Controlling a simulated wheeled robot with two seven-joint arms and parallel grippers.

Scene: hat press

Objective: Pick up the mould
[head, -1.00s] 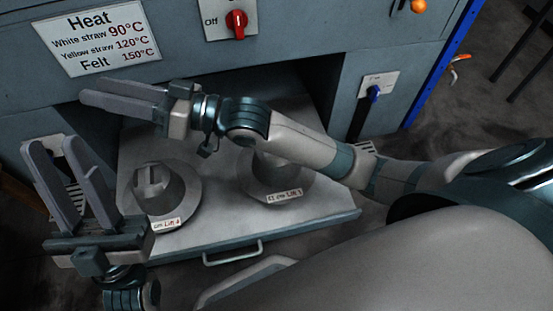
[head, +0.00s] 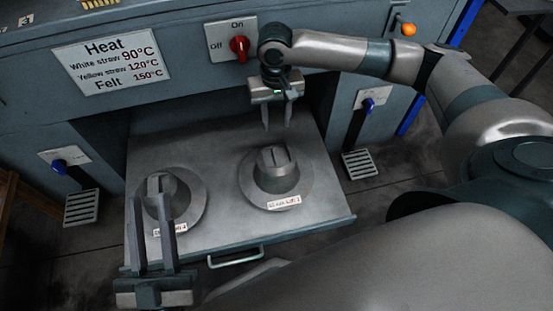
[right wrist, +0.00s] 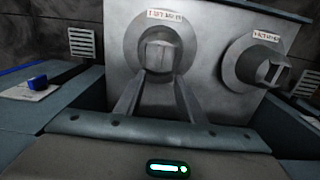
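Two grey metal moulds with wide round brims stand on a flat metal tray (head: 225,225). The right mould (head: 277,172), with a raised grip on top and a small label on its front edge, shows at upper middle in the right wrist view (right wrist: 160,52). The left mould (head: 180,193) shows at right there (right wrist: 250,68). My right gripper (head: 277,128) points down, open and empty, above and behind the right mould, apart from it. My left gripper (head: 150,197) points up, open and empty, in front of the left mould and partly hiding it.
The grey press housing (head: 190,85) rises behind the tray, with a red knob (head: 239,46) near my right arm. Blue levers stand left (head: 59,166) and right (head: 369,105) of the tray. A handle (head: 236,257) is on the tray's front.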

